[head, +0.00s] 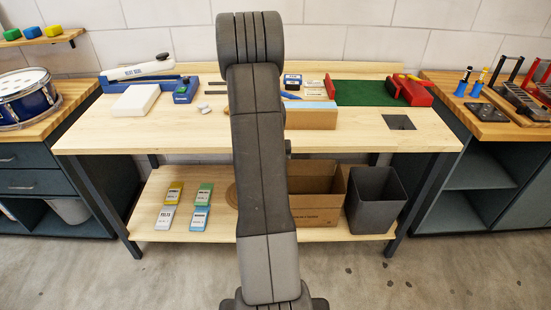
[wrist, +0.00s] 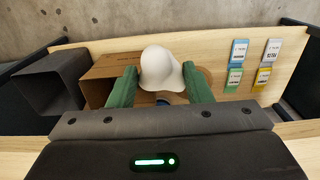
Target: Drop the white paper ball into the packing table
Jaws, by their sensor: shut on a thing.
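The white paper ball (wrist: 162,70) shows in the wrist view between the two green fingers of my gripper (wrist: 160,88). The fingers are shut on it, one on each side. Behind the ball lies the lower shelf of the packing table (wrist: 220,52). In the head view the packing table (head: 345,140) stands in the middle, with a pale wooden top and a shelf below. My arm covers its centre there and hides the gripper and the ball. I cannot tell the ball's exact height over the shelf.
On the shelf stand a cardboard box (head: 315,205), a dark open bin (head: 375,200) and several coloured packets (head: 203,195). The tabletop holds a white block (head: 136,100), a carton (head: 311,118) and a green mat (head: 365,92). Its front left is clear.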

